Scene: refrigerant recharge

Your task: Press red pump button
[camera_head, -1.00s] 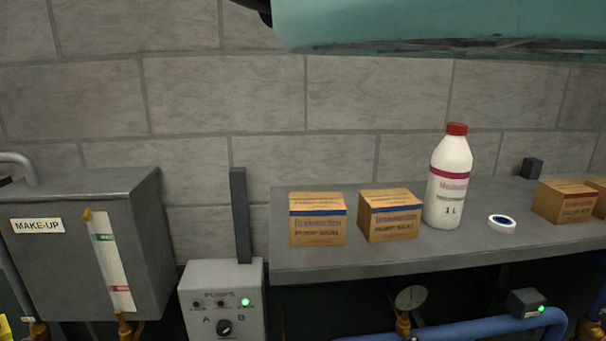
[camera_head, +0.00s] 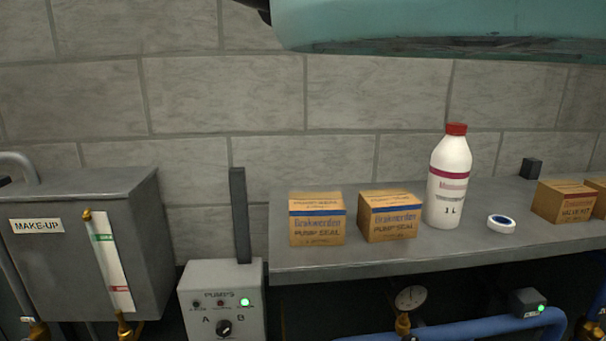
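A grey pump control box (camera_head: 222,300) labelled PUMPS stands at the lower left, below and left of the shelf. It has a black selector knob (camera_head: 224,327) between the letters A and B. Above the knob is a row with a dark spot at left, a small dark red spot (camera_head: 220,302) in the middle and a lit green lamp (camera_head: 245,302) at right. I cannot tell whether the red spot is a button or a lamp. The box's lower edge is cut off by the frame. My gripper is not in view.
A grey MAKE-UP tank (camera_head: 60,270) hangs at left. The shelf (camera_head: 400,262) holds PUMP SEAL boxes (camera_head: 317,220), a white bottle (camera_head: 449,180) with a red cap and a tape roll (camera_head: 501,224). A blue pipe (camera_head: 470,331) and gauge (camera_head: 411,298) are below. A teal body overhangs the top.

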